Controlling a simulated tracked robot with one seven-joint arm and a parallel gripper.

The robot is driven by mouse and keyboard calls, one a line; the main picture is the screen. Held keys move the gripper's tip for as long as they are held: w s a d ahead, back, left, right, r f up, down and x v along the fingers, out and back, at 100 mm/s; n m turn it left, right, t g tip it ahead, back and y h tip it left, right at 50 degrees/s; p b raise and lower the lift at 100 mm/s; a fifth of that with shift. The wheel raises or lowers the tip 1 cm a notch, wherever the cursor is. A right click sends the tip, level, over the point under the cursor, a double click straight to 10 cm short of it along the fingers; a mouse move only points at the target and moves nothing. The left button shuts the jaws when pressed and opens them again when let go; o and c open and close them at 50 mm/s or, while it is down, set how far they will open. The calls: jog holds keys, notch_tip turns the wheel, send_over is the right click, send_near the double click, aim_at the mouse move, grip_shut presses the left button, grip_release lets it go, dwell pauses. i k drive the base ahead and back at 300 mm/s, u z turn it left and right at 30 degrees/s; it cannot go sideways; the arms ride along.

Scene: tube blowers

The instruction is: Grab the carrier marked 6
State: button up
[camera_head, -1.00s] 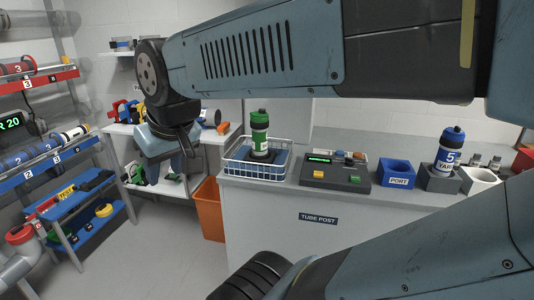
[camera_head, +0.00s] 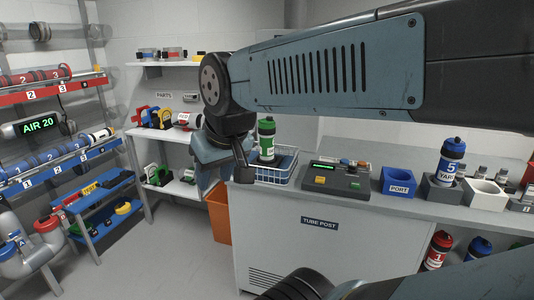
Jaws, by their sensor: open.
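I cannot read a 6 on any carrier. A green-capped carrier (camera_head: 266,140) with a white and green body stands upright in the white wire basket (camera_head: 278,180) on the counter; its number is not readable. A blue-capped carrier marked 5 YARD (camera_head: 449,160) stands in a grey holder. A red carrier marked 1 (camera_head: 437,250) and a blue-capped carrier (camera_head: 478,248) stand below the counter at right. My gripper (camera_head: 246,174) is open, in front of the basket's left side, and overlaps it in the picture. Its fingers are partly hidden.
A control panel (camera_head: 336,182), a blue PORT holder (camera_head: 397,183) and a white holder (camera_head: 484,194) stand on the counter. Racks at left hold red and blue cylinders. An orange bin (camera_head: 218,212) stands beside the counter. The floor at lower left is mostly clear.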

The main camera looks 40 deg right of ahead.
aim_at(266, 132)
jog(key=z, duration=0.2)
jog(key=i, duration=0.95)
jog(key=z, duration=0.1)
